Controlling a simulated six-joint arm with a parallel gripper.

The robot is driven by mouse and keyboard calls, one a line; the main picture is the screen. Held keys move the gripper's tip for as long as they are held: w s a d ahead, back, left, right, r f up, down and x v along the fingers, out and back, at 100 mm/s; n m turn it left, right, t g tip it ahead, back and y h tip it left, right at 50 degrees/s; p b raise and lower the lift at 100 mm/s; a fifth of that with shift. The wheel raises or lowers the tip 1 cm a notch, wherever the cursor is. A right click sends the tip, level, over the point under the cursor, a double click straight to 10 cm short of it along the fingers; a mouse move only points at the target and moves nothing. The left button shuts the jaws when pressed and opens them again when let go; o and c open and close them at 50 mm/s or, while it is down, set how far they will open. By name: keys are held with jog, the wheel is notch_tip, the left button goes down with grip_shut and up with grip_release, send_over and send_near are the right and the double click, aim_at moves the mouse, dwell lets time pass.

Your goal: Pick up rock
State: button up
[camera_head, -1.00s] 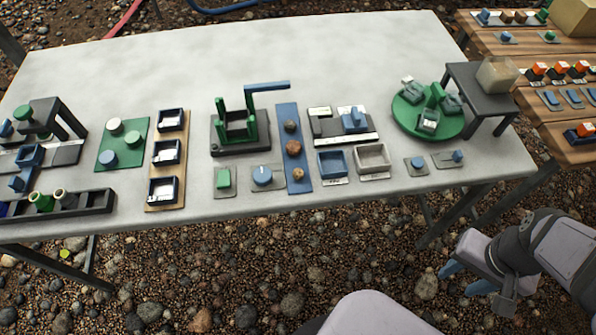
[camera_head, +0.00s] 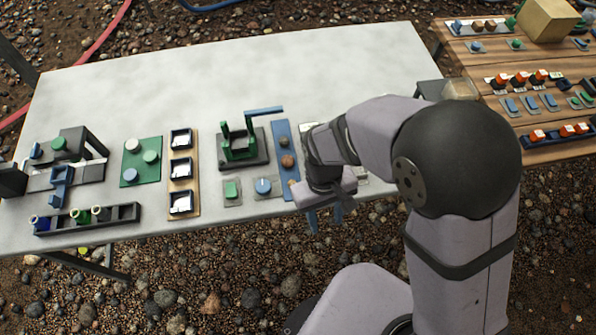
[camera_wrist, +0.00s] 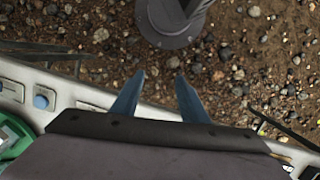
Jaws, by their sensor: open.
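Several rocks sit in a row on a blue strip (camera_head: 279,128) on the table. A brown rock (camera_head: 288,161) is in the middle of the strip, and a darker rock (camera_head: 284,142) lies behind it. The nearest rock (camera_head: 292,183) is partly hidden beside my arm. My gripper (camera_head: 326,222) is open and empty, with blue fingers pointing down near the table's front edge, to the right of the strip's near end. In the wrist view, the open fingers (camera_wrist: 158,98) are over the gravel and no strip rock shows between them.
A green and black stand (camera_head: 240,150) is left of the strip, with a green button (camera_head: 232,189) and blue knob (camera_head: 264,187) in front. My arm hides the table's right part. The back of the table (camera_head: 230,70) is clear.

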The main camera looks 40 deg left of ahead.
jog(key=w+a+m, duration=0.1)
jog(key=a, duration=0.6)
notch_tip(320, 180, up, 5)
jog(key=m+t+y, duration=0.1)
jog(key=m, duration=0.8)
send_over(291, 182)
jog(key=shift+w+a+r, duration=0.15)
jog(key=shift+w+a, duration=0.05)
jog(key=shift+w, duration=0.05)
jog(key=m, duration=0.2)
jog(key=shift+d+m, duration=0.15)
jog(key=shift+m, duration=0.25)
jog(key=shift+s+d+f+p, duration=0.15)
jog(key=shift+f+p, duration=0.35)
jog(key=shift+f, duration=1.35)
jog(key=shift+s+a+f+p, duration=0.1)
jog(key=shift+f+p, duration=0.4)
jog(key=shift+f, duration=1.35)
grip_shut()
